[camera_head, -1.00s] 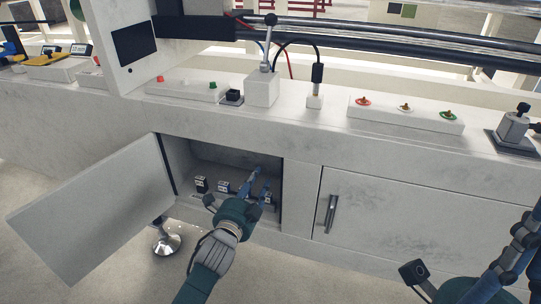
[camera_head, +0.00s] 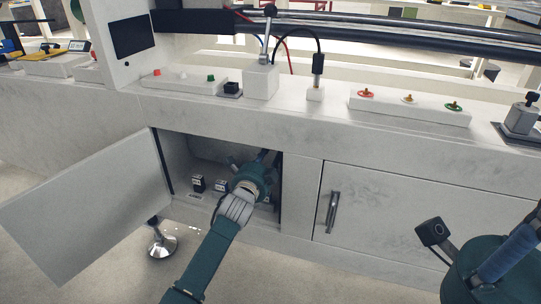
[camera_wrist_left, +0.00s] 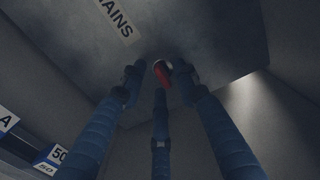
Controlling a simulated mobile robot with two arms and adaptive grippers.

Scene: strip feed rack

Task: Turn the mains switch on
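The mains switch (camera_wrist_left: 162,73) shows in the left wrist view as a small red and pale handle on a grey panel, under the label "MAINS" (camera_wrist_left: 117,18). My left gripper (camera_wrist_left: 158,78) has its fingers spread, with the tips on either side of the switch. I cannot tell whether they touch it. In the head view my left gripper (camera_head: 266,160) reaches into the open cabinet (camera_head: 283,190), where the switch is hidden. My right gripper (camera_head: 510,255) is partly in view at the lower right, away from the cabinet.
The cabinet door (camera_head: 95,205) stands open to the left. Small labelled blocks (camera_head: 198,184) sit low inside the cabinet and also show in the left wrist view (camera_wrist_left: 48,160). A closed door with a handle (camera_head: 332,212) is to the right.

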